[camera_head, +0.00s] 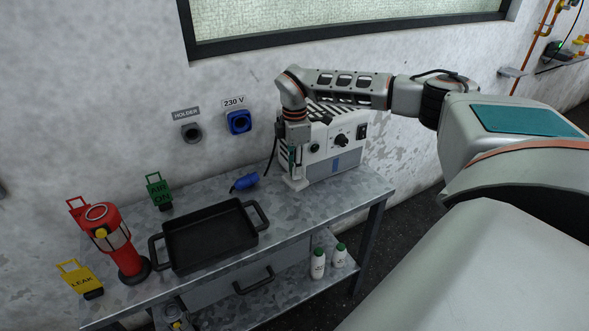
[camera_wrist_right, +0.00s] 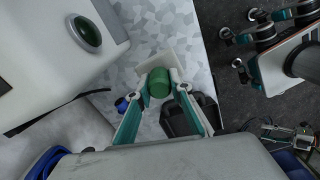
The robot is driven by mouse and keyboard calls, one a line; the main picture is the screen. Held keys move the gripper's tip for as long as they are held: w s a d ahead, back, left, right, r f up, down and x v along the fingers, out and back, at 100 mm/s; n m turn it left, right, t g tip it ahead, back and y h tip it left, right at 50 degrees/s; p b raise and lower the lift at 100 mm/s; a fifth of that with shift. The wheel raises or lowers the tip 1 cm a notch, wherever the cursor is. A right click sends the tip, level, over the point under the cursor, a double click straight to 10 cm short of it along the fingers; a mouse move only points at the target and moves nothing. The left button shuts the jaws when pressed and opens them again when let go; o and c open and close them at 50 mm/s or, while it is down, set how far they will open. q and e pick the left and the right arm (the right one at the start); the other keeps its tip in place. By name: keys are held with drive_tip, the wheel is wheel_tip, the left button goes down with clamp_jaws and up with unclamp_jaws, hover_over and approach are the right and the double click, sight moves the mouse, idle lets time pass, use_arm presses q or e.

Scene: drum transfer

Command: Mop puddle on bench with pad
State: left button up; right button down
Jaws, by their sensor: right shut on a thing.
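My right gripper (camera_head: 292,158) points down at the front left of the grey machine on the metal bench (camera_head: 330,196). In the right wrist view its two fingers (camera_wrist_right: 159,88) are shut on the green grip (camera_wrist_right: 158,82) of a white pad (camera_wrist_right: 152,61). The white pad (camera_head: 296,184) also shows in the head view, low at the bench top; I cannot tell whether it touches. I cannot make out a puddle against the mottled bench surface.
The grey machine (camera_head: 338,146) stands close beside my right gripper. A black tray (camera_head: 212,238), a red lamp (camera_head: 122,246), a yellow leak sign (camera_head: 82,280) and a green sign (camera_head: 159,192) stand to the left. A blue plug (camera_head: 246,182) lies near the wall.

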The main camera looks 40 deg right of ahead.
drive_tip(key=shift+r, duration=0.55)
drive_tip(key=s+a, duration=0.5)
drive_tip(key=a, duration=0.1)
drive_tip(key=shift+a, duration=0.15)
idle(0.4)
